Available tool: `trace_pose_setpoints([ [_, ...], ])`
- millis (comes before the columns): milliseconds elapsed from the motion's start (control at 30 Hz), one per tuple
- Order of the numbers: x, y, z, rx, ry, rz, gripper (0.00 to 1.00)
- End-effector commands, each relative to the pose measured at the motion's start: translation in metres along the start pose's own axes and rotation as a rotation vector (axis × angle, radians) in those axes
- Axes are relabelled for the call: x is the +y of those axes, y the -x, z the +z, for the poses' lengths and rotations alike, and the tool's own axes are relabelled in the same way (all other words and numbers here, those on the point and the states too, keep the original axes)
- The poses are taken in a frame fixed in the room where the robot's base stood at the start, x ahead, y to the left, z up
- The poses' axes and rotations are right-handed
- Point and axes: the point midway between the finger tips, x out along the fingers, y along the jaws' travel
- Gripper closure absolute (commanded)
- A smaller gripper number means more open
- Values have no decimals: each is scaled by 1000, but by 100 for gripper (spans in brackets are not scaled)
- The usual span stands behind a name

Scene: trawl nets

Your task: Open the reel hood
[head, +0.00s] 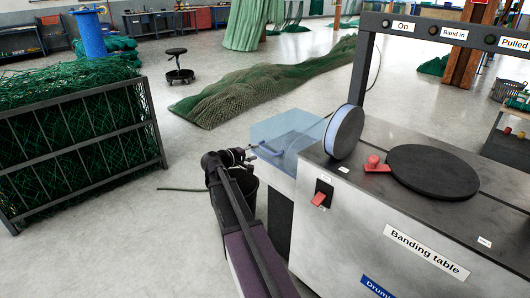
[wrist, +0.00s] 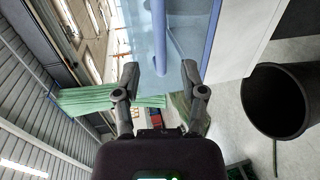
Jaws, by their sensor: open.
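The reel hood (head: 288,131) is a translucent blue box at the left end of the banding table (head: 400,215). It looks shut. In the wrist view, its clear panel (wrist: 197,28) fills the top middle. A blue bar (wrist: 159,30), apparently its handle, runs down from the top edge and ends near the space between my fingertips. My gripper (head: 254,151) is at the hood's left side. In the wrist view, my gripper (wrist: 160,76) is open, with one finger on each side of the bar's line. I cannot tell whether the fingers touch it.
A dark upright reel disc (head: 345,132) with a blue band stands right of the hood. A round black plate (head: 433,171) and red switches (head: 322,193) are on the table. A black bin (wrist: 280,102) stands close by.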

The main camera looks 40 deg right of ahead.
Motion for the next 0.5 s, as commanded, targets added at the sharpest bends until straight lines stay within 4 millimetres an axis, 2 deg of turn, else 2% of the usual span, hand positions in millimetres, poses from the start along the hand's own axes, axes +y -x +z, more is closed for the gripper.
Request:
trace_pose_setpoints([
  [33,-1,-10,0,-2,-1,0,46],
  [200,-1,-34,-1,-2,-1,0,46],
  [500,-1,-58,0,0,0,-1,46],
])
